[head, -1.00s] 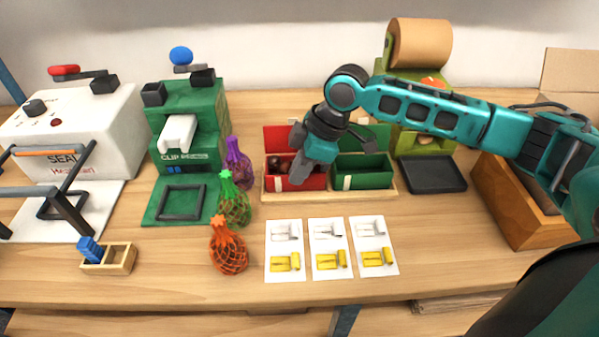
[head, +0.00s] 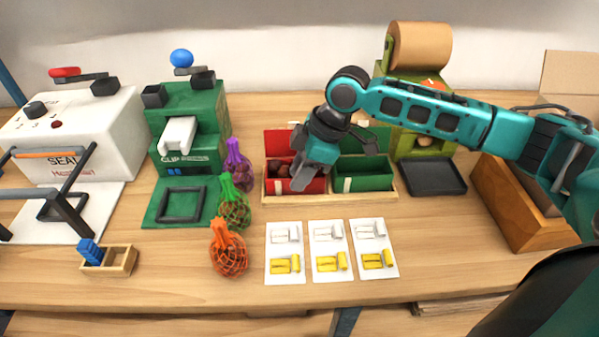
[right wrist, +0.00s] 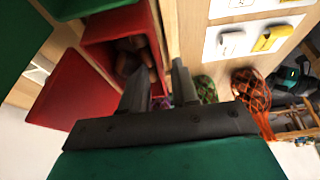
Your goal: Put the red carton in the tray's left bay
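The red carton (head: 314,185) stands upright with its lid raised in the left bay of the low wooden tray (head: 334,197). Brown chestnuts show inside it. The green carton (head: 372,181) stands in the right bay. My right gripper (head: 297,166) is over the red carton and hides part of it. In the right wrist view its two fingers (right wrist: 160,75) are apart, one over the carton's inside and one by its wall (right wrist: 152,30). I cannot tell whether they touch the wall. My left gripper is not in view.
Purple, green and orange net bags (head: 229,248) stand left of the tray. Picture cards (head: 328,272) lie in front. A green clip machine (head: 190,120) stands at left.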

